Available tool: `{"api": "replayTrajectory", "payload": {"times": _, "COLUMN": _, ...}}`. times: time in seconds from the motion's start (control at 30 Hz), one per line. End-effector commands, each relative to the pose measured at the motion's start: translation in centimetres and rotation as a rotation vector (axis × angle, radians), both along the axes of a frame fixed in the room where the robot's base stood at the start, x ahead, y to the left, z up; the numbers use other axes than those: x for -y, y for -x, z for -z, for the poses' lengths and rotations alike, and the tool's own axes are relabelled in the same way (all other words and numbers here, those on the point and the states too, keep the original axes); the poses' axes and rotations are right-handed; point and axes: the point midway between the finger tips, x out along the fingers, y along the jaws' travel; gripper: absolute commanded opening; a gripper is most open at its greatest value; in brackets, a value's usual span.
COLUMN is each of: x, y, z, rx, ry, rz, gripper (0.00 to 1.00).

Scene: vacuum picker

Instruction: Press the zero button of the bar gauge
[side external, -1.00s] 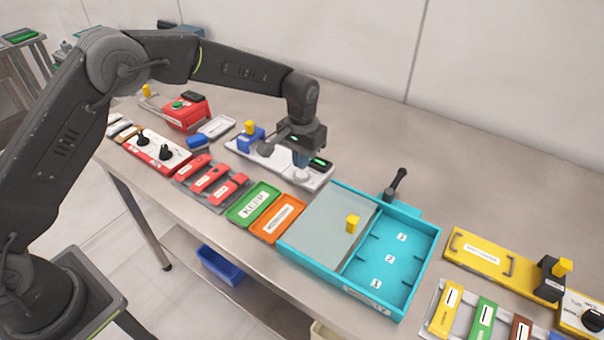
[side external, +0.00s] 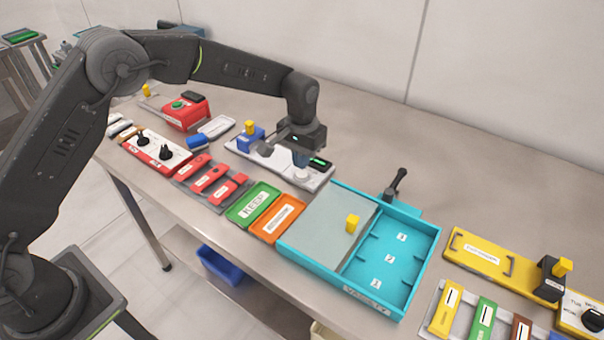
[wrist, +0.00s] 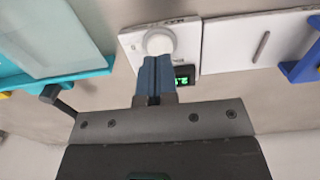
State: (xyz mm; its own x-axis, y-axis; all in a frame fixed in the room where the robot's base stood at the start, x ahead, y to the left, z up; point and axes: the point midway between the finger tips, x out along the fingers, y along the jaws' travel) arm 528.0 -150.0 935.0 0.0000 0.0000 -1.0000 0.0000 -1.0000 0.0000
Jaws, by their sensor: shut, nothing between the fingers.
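The bar gauge is a long white-grey base (side external: 322,168) with a small dark display with green digits (side external: 320,162) near its right end. In the wrist view the display (wrist: 184,75) glows green beside my fingers. A round white button (wrist: 160,41) shows just past my fingertips in the wrist view. My gripper (side external: 301,166) is shut and empty, pointing down over the button end of the gauge. In the wrist view its blue fingers (wrist: 156,62) overlap the button's edge. I cannot tell whether they touch it.
A teal tray (side external: 432,250) with a grey lid and yellow knob stands right of the gauge. Green (side external: 235,218) and orange (side external: 298,204) trays lie in front. A blue block with yellow knob (side external: 250,127) sits at the gauge's left end. The table behind is clear.

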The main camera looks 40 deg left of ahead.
Motion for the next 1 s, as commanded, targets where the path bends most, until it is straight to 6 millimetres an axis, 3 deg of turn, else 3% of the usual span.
{"api": "replayTrajectory", "payload": {"times": 1.0, "x": 0.0, "y": 0.0, "z": 1.0, "rx": -0.001, "ry": 0.000, "rz": 0.000, "gripper": 0.00}}
